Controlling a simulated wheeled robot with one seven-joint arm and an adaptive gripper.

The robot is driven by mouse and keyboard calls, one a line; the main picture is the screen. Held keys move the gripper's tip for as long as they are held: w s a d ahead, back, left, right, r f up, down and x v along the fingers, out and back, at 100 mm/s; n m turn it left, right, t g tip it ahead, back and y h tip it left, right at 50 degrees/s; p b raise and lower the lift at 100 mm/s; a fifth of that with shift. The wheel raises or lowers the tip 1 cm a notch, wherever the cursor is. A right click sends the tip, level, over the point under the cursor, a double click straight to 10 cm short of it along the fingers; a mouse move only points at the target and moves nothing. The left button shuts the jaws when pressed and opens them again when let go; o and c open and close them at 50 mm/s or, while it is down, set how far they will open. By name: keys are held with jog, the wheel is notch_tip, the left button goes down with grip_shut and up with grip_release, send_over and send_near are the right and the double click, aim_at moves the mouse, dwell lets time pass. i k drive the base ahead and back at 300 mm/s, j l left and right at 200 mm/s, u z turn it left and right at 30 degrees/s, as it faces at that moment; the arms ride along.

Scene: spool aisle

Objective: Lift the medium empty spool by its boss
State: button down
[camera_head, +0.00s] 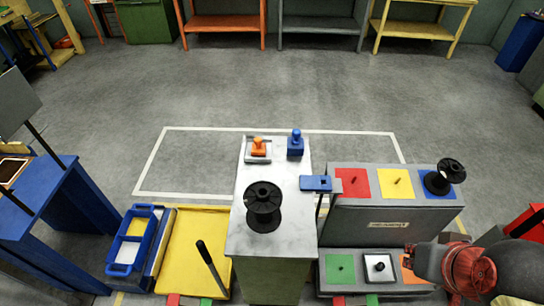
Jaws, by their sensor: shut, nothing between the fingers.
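A black spool (263,206) stands upright on the pale top of the central bench (275,165), with no wound material visible on it. A second black spool (444,177) is tilted on the blue square of the grey rack at right. I cannot tell for certain which is the medium one. My gripper (408,261) is shut and empty at lower right, over the rack's lower row by the orange square. It is apart from both spools. Its fingertips are small and partly unclear.
The grey rack (362,220) has coloured squares with pegs. A blue bracket (317,183), an orange-handled item (258,148) and a blue item (296,143) are on the bench. A blue tray (131,240) and yellow surface (190,255) lie left. The floor behind is clear.

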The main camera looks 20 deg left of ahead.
aim_at(263, 199)
jog(key=u, duration=1.25)
